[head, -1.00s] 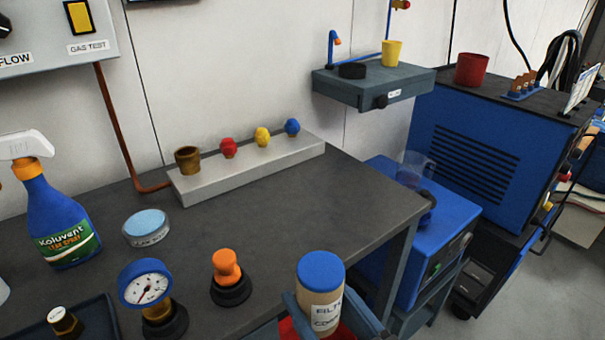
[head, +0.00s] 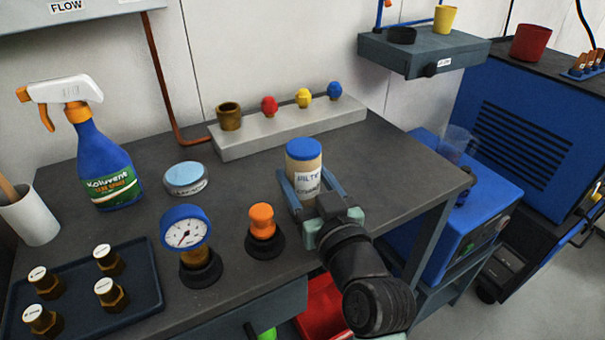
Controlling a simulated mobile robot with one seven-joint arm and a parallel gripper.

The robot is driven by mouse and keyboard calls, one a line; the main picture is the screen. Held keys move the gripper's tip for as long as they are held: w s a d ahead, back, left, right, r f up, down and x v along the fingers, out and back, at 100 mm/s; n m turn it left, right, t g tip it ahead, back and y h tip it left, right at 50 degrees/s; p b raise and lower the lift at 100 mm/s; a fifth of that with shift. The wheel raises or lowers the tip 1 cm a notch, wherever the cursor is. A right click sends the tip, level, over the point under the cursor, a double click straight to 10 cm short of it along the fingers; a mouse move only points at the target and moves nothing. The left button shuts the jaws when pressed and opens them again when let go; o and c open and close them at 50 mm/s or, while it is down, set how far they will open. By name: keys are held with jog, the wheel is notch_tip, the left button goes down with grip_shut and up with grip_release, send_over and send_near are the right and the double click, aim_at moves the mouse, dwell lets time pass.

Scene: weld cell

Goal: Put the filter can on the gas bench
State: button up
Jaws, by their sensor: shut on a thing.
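The filter can (head: 306,180) is a tan cylinder with a blue lid and a white label. My gripper (head: 305,188) is shut on it, one blue-grey finger on each side, and holds it upright. The gas bench (head: 350,215) is the dark grey table that fills the middle of the head view. The can shows over the bench top, right of the orange knob. I cannot tell whether its base touches the surface, as my gripper hides part of it.
A gauge (head: 186,240), an orange knob (head: 262,222), a round tin (head: 186,178) and a spray bottle (head: 100,160) stand left of the can. A tray (head: 140,290) holds several brass fittings. A grey block (head: 290,130) with coloured knobs lies behind. Bare bench top shows to the right.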

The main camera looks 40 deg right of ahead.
jog(key=shift+w+d, duration=0.2)
jog(key=shift+w, duration=0.2)
jog(key=shift+s, duration=0.1)
jog(key=shift+f, duration=0.15)
jog(key=shift+f+b, duration=0.15)
jog(key=shift+b, duration=0.2)
jog(key=o, duration=1.4)
jog(key=shift+r, duration=0.2)
jog(key=shift+s+a+p, duration=0.1)
jog(key=shift+s+p, duration=0.05)
jog(key=shift+p, duration=0.15)
jog(key=v, duration=1.1)
jog(key=shift+s+a, duration=0.15)
jog(key=shift+s, duration=0.15)
